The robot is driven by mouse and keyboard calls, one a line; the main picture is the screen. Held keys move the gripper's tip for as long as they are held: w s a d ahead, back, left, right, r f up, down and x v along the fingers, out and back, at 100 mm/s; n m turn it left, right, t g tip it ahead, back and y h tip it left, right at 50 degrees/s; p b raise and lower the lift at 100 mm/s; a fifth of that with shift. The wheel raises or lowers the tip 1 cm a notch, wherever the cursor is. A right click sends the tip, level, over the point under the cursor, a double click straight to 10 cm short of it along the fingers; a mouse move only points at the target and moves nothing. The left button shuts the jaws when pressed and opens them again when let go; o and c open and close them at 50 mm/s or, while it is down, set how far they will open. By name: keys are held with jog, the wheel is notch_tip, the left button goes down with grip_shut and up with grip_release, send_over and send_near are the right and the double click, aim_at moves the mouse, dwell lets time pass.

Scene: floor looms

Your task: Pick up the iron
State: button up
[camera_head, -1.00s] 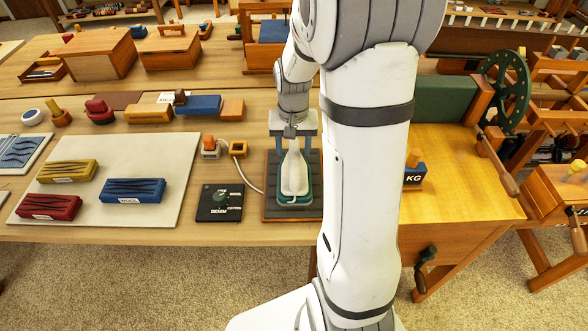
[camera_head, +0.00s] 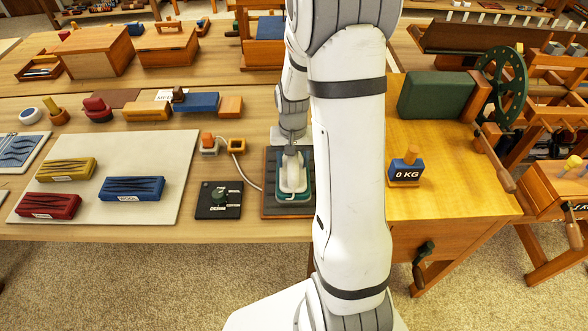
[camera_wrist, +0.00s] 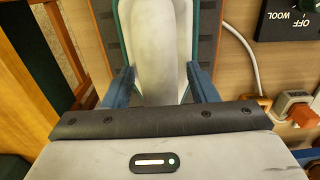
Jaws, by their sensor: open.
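The iron (camera_head: 293,178) has a pale grey-white body and a green base. It sits on a dark pad with a wooden border (camera_head: 268,200) near the table's front edge. My gripper (camera_wrist: 161,84) is open, with its blue fingers on either side of the iron's pale body in the wrist view. I cannot tell whether the fingers touch it. In the head view my wrist is over the back part of the iron, and my arm hides the pad's right side.
A black dial panel (camera_head: 219,200) lies left of the pad. A blue weight marked 0 KG (camera_head: 405,172) stands on the wooden bench to the right. A pale board (camera_head: 150,205) with colored boxes lies left.

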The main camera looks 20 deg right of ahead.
jog(key=shift+f, duration=0.15)
jog(key=shift+c, duration=0.3)
grip_shut()
dwell(0.4)
